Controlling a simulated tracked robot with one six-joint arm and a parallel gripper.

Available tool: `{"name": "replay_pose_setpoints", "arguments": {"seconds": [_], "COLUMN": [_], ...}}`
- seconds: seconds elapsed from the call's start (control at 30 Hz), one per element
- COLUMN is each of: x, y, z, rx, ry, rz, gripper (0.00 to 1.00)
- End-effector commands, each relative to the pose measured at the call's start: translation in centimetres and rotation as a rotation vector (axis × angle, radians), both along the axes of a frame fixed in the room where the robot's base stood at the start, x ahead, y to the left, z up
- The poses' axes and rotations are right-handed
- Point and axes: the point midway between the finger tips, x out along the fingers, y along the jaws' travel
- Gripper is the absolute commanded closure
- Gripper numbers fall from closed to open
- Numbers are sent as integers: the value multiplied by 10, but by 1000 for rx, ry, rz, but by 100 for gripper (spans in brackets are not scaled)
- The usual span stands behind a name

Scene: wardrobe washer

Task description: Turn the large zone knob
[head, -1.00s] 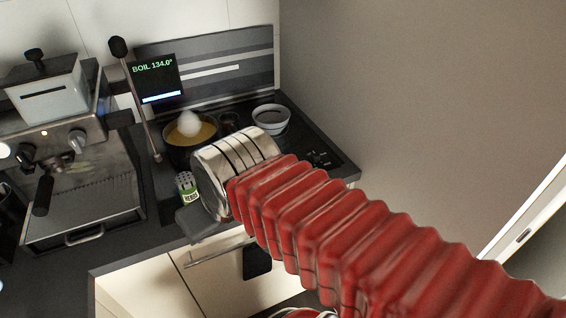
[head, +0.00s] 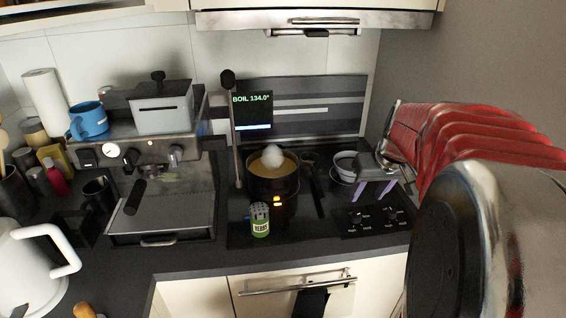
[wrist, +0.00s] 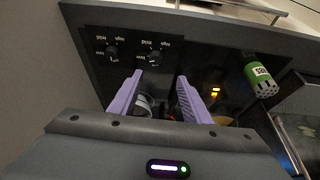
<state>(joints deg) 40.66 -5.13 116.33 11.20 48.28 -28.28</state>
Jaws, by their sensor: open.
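The knob panel (head: 372,232) lies at the right end of the black cooktop. Two dark round knobs show in the wrist view, one at left (wrist: 113,50) and one at right (wrist: 155,57), with printed marks around them; I cannot tell which is the large zone knob. In the head view, the left knob (head: 355,217) and right knob (head: 390,214) are small and dark. My gripper (head: 376,191) is above and just behind the panel, its purple fingers pointing down. In the wrist view my gripper (wrist: 156,84) is open, its fingers wide apart and empty, touching no knob.
A pot (head: 273,185) with yellow contents and a white mound stands left of the gripper. A grey bowl (head: 346,168) is just behind it. A green herbs jar (head: 260,220) stands at the cooktop's front. A display (head: 252,112) reads BOIL 134.0°. The wall is at right.

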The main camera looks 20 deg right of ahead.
Motion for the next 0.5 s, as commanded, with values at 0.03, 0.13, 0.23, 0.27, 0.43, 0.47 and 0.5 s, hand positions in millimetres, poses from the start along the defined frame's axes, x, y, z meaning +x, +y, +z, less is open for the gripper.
{"name": "replay_pose_setpoints", "arguments": {"seconds": [0.03,0.13,0.23,0.27,0.43,0.47,0.5], "x": [-1,-1,0,0,0,0,0], "y": [-8,-13,-13,-12,-12,-12,-12], "z": [-2,-3,-2,-2,-3,-3,-4], "rx": [1,1,1,1,2,2,2], "ry": [1,1,1,1,0,1,2], "rz": [-8,-10,-9,-9,-9,-9,-8], "gripper": [56,56,56,56,56,56,56]}}
